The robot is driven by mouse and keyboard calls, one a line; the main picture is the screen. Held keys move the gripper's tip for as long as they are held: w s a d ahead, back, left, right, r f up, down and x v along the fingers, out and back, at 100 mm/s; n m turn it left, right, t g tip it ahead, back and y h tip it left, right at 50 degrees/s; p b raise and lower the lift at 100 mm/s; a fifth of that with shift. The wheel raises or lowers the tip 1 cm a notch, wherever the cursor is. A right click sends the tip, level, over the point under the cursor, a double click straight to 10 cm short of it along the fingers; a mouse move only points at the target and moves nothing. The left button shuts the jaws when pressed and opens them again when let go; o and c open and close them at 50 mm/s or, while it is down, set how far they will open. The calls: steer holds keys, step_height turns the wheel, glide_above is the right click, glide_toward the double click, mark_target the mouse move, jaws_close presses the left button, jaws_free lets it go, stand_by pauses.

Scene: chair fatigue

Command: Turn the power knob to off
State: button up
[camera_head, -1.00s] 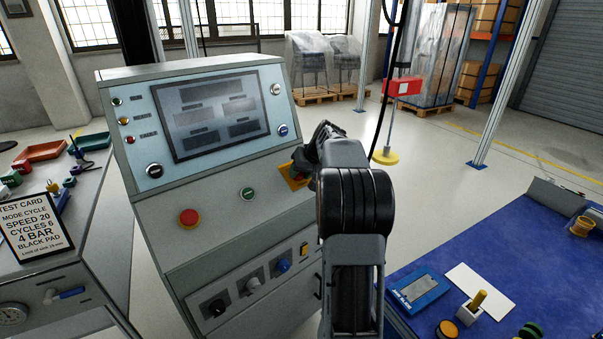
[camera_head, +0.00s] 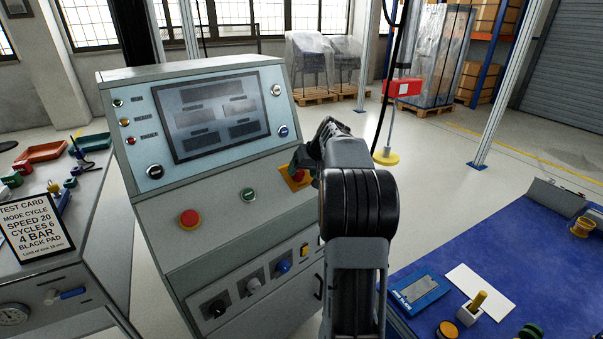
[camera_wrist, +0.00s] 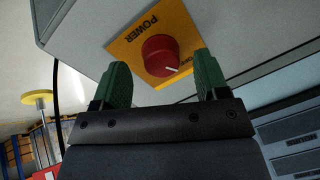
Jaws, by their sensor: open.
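The power knob (camera_wrist: 160,55) is a round red knob with a white pointer line, on a yellow plate (camera_wrist: 126,48) marked POWER. In the wrist view it sits between and just beyond my open green fingertips (camera_wrist: 164,75), which look apart from it. The white line points toward the lower right of that view, near partly hidden lettering. In the head view the knob (camera_head: 299,176) shows in part on the right of the grey console (camera_head: 225,215). My gripper (camera_head: 303,161) is beside it there, and my arm partly blocks the view.
The console also has a red stop button (camera_head: 189,218), a green button (camera_head: 248,194), and a row of lower knobs (camera_head: 254,286). A blue-topped bench (camera_head: 480,240) stands at the right. A test card (camera_head: 36,229) stands on the left bench.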

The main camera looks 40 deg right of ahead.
steer(key=p+v, duration=0.1)
steer(key=v, duration=1.1)
steer(key=shift+p, duration=0.35)
steer(key=s+a+f+m+g+p, duration=0.2)
steer(key=s+a+f+m+p, duration=0.1)
steer(key=s+a+f, duration=0.15)
steer(key=s+a+r+n+p, duration=0.2)
steer(key=s+a+p, duration=0.2)
steer(key=a, duration=0.4)
steer(key=s+a+r+n+h+p, duration=0.1)
steer(key=s+a+p, duration=0.3)
steer(key=a, duration=0.4)
steer(key=s+a+r+n+p, duration=0.3)
steer(key=s+a+n+p, duration=0.1)
steer(key=a, duration=0.4)
steer(key=shift+s+r+g+h+p, duration=0.35)
steer(key=shift+s+p, duration=0.2)
steer(key=shift+s, duration=0.25)
